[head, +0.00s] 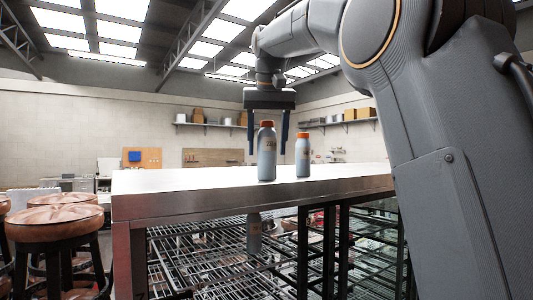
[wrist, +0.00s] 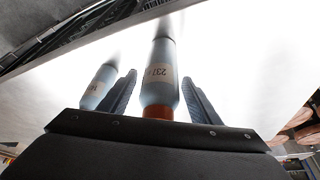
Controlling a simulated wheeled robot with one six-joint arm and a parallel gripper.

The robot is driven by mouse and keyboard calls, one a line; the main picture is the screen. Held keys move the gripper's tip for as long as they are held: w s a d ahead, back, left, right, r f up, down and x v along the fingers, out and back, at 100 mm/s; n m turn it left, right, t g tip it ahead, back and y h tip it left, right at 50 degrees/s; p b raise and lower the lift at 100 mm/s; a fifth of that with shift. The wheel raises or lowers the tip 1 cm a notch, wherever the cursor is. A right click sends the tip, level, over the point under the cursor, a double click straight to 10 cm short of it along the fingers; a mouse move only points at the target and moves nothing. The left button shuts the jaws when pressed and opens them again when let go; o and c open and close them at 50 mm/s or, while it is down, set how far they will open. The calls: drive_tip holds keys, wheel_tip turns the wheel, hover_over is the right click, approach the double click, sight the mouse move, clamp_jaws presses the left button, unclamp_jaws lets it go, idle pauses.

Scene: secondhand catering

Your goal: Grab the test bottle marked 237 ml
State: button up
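The bottle marked 237 (wrist: 161,72) is grey-blue with an orange cap and a tan label. It stands upright on the table in the head view (head: 267,155). My gripper (head: 268,152) points down over it and is open. In the wrist view, the bottle is between my two fingers (wrist: 160,95), with a gap on each side. A second, smaller bottle with an orange cap (head: 303,158) stands to the right in the head view. In the wrist view, this second bottle (wrist: 99,88) is outside the left finger, and its label is only partly readable.
The pale tabletop (head: 190,178) is otherwise clear, with a metal front edge. Below are wire racks (head: 205,265) and a grey bottle-like shape (head: 254,236). Round wooden stools (head: 55,220) stand at the left. Wall shelves hold boxes in the background.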

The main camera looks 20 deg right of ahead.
drive_tip(key=c, duration=1.1)
drive_tip(key=shift+r, duration=0.1)
